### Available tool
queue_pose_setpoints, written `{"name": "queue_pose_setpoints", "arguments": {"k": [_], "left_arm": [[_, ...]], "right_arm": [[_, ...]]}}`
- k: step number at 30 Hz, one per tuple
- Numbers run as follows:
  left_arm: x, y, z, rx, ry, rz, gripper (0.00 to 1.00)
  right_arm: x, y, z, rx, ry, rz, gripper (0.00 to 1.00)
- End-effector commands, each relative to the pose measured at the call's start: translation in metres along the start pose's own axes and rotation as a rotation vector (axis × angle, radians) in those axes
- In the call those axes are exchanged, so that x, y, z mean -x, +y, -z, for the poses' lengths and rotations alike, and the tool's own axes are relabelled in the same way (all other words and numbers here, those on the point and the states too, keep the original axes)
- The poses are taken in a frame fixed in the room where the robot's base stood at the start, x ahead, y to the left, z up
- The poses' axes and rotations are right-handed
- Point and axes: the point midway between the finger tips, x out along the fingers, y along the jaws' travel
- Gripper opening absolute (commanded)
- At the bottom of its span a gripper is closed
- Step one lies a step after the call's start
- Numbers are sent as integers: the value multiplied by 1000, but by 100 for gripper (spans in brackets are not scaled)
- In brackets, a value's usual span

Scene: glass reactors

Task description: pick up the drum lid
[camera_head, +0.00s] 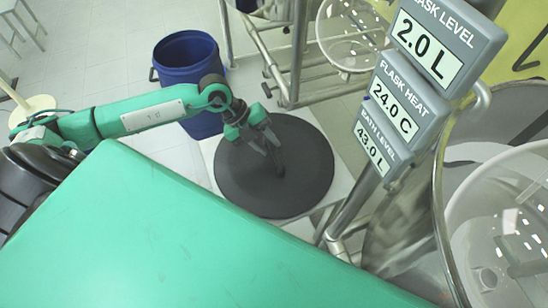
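The drum lid (240,185) is a large dark round disc lying flat on a white square surface in the middle of the view. My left arm reaches in from the left. My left gripper (277,165) points down over the middle of the lid, with its dark fingertips close to or at the lid's top. My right gripper is not in view.
An open blue drum (188,74) stands on the tiled floor behind my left arm. A metal frame (297,45) and glassware rise behind the lid. Grey display panels (404,85) and a large glass and steel vessel (440,220) crowd the right side.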

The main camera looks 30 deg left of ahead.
Motion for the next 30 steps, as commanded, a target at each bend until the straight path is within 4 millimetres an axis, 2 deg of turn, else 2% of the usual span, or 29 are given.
{"name": "queue_pose_setpoints", "arguments": {"k": [1, 7, 16, 21, 30], "left_arm": [[-5, -3, 0, 2, 3, 3, 30], [-29, -2, -2, 1, 1, 2, 30], [-34, -1, -2, 0, -1, 1, 30], [-34, -1, -2, 0, -1, 1, 0], [-34, -1, -2, -1, -1, 1, 0]], "right_arm": [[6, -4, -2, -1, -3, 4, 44], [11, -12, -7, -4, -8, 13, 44], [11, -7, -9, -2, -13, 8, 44], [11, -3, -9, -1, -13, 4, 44], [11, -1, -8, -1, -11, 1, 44]]}}
